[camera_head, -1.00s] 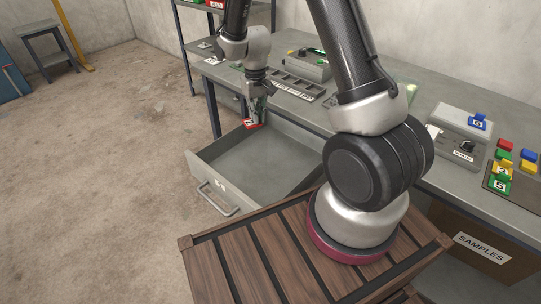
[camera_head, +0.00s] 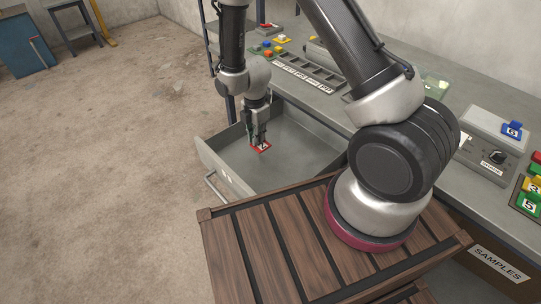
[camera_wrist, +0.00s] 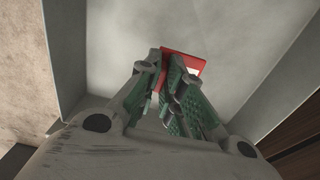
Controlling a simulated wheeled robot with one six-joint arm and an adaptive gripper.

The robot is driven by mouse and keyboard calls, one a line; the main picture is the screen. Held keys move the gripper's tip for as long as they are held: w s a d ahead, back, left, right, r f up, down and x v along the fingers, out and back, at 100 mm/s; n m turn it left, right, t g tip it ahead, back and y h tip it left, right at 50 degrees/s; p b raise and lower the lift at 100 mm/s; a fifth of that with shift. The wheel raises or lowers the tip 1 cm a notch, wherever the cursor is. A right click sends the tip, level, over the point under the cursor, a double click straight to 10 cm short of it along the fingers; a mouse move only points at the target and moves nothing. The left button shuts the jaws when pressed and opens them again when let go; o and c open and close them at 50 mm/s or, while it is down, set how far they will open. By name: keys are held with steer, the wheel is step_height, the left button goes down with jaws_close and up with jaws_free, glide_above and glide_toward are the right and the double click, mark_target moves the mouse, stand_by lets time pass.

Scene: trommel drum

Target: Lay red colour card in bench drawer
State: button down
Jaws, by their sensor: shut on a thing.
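The red colour card (camera_head: 263,147) has a white patch with a dark mark. My gripper (camera_head: 259,142) is shut on it and points down inside the open bench drawer. The wrist view shows the card (camera_wrist: 194,63) at the tips of my green-padded gripper (camera_wrist: 172,85), over the grey drawer floor. I cannot tell whether the card touches the floor. The bench drawer (camera_head: 305,155) is grey, pulled out from the bench, and looks empty otherwise. Its handle (camera_head: 214,188) is on the front panel. My fingers hide part of the card.
The grey workbench (camera_head: 425,90) holds a labelled tray (camera_head: 300,72), a device with a dial (camera_head: 490,150) and coloured cards at right. A slatted wooden crate top (camera_head: 240,250) is in front.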

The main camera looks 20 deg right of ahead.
mark_target(258, 159)
step_height(258, 159, down, 8)
steer(key=shift+f, duration=0.15)
steer(key=shift+f, duration=0.1)
steer(key=c, duration=1.6)
jaws_free()
steer(key=shift+o, duration=0.2)
